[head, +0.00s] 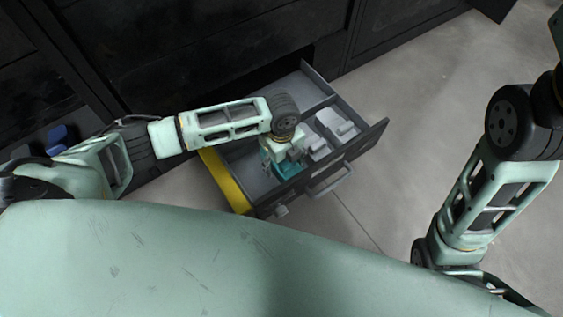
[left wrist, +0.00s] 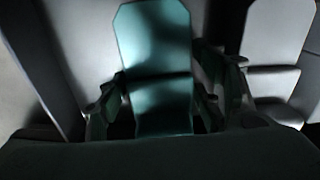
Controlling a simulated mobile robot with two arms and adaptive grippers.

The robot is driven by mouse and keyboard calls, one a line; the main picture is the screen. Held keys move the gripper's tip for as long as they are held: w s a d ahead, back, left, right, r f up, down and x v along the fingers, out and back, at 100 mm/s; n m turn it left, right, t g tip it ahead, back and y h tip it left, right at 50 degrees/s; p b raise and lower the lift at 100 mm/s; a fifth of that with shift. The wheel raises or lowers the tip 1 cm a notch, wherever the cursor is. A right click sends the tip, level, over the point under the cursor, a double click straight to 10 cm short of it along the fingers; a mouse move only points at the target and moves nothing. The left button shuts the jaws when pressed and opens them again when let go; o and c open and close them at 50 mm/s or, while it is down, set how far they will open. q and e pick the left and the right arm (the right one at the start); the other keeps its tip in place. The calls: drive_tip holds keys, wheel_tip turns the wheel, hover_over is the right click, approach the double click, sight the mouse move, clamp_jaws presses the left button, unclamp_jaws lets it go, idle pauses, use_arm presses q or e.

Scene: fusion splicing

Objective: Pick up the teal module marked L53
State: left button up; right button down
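A teal module (head: 289,170) lies in the open drawer, partly hidden under my left gripper (head: 284,158). In the left wrist view the teal module (left wrist: 155,45) fills the middle, with its lower end between the two fingers of my left gripper (left wrist: 163,102). One finger stands on each side, close to the module's edges. I cannot tell whether they touch it. No L53 marking is readable. My right arm shows at the right of the head view, but its gripper is out of frame.
The grey drawer (head: 372,139) has dividers and a yellow side (head: 226,182). Pale grey modules (head: 336,124) lie to the right of the teal one; one pale block (left wrist: 272,40) shows beside the right finger. Dark cabinets stand behind. The concrete floor (head: 410,110) is clear to the right.

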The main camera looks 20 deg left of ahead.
use_arm(q)
drive_tip(key=c, duration=1.1)
drive_tip(key=shift+o, duration=0.2)
drive_tip(key=shift+r, duration=0.1)
